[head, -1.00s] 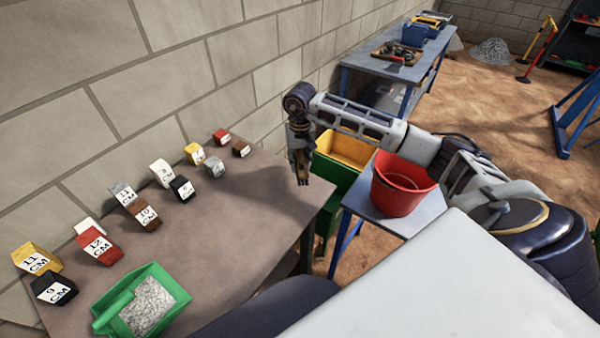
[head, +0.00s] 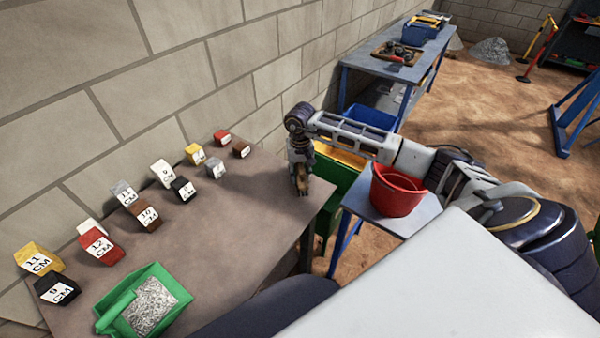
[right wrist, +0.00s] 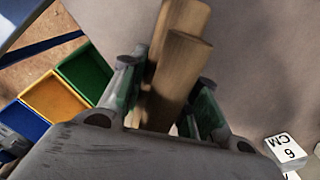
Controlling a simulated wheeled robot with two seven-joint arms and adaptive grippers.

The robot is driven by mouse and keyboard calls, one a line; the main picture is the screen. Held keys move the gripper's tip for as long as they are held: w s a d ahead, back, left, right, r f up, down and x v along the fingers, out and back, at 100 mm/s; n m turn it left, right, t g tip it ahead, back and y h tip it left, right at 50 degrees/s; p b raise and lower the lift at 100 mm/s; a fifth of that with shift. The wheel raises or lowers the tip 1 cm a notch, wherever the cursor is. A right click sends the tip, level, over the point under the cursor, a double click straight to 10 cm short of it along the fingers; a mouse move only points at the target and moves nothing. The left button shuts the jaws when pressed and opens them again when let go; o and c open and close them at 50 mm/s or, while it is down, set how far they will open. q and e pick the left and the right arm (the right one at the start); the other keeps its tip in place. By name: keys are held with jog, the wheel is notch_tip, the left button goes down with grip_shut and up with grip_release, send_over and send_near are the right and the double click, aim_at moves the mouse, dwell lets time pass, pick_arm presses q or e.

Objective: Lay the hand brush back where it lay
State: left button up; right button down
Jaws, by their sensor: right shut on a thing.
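My right gripper (head: 301,183) is above the right end of the brown worktable (head: 250,215) in the head view, pointing down. It is shut on the hand brush, whose wooden parts (right wrist: 183,55) show between the two fingers in the right wrist view. In the head view only a small brownish bit of the brush (head: 302,178) shows at the fingers. The bristles are hidden, and I cannot tell whether the brush touches the tabletop. My left gripper is not in view.
Several labelled blocks (head: 97,247) stand along the wall side of the table. A green tray of gravel (head: 177,284) is at its near end. A red bucket (head: 397,195) stands on a side table to the right. The tabletop around the gripper is clear.

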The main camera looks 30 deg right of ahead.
jog(key=shift+f, duration=0.1)
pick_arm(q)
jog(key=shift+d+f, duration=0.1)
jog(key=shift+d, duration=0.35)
pick_arm(e)
jog(key=shift+f, duration=0.1)
jog(key=c, duration=1.1)
grip_release()
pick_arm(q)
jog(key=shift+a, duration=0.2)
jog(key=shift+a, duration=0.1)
pick_arm(e)
notch_tip(320, 180, up, 11)
jog(key=shift+f+b, duration=0.1)
jog(key=shift+b, duration=0.55)
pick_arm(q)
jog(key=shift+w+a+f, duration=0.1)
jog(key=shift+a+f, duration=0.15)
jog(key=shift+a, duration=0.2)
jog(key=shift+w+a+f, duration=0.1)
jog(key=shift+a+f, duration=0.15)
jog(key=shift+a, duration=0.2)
pick_arm(e)
jog(key=shift+r, duration=0.75)
